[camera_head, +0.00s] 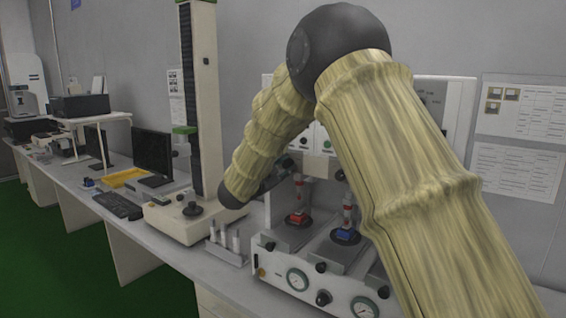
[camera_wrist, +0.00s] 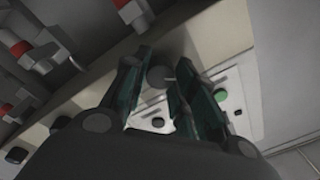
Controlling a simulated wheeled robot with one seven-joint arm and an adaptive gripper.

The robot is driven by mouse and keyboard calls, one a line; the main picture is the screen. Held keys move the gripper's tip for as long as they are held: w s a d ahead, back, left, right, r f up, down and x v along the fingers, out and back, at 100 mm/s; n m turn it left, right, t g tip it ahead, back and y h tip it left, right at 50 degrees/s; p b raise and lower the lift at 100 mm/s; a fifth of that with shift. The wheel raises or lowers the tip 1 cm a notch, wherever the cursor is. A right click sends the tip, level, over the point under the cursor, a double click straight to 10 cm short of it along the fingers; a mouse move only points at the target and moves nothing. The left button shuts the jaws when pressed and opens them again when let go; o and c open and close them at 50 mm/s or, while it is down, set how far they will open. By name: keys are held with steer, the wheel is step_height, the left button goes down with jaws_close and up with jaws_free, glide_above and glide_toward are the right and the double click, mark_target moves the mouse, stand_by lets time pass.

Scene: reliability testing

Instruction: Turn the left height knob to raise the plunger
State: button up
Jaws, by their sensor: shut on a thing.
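The test machine (camera_head: 288,250) stands on the bench, partly behind my arm in the head view. Its left plunger (camera_head: 298,192) is above a red block, and its right plunger (camera_head: 348,210) is above a blue block. In the wrist view, a dark round knob (camera_wrist: 157,79) on the pale panel sits between the two teal fingers of my gripper (camera_wrist: 158,63). The gripper is shut on this knob. In the head view my gripper is mostly hidden and the held knob cannot be made out. Metal rods with red parts (camera_wrist: 22,48) show in the wrist view's upper left.
A tall column tester (camera_head: 205,110) stands left of the machine. A small rack with white pegs (camera_head: 228,250) is in front. Gauges (camera_head: 297,279) and black knobs line the machine's front.

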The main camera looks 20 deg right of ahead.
steer(key=shift+n+p, duration=0.35)
steer(key=shift+n, duration=0.35)
steer(key=shift+f, duration=0.15)
steer(key=o, duration=1.1)
steer(key=shift+c, duration=0.2)
steer(key=shift+s, duration=0.1)
steer(key=v, duration=1.2)
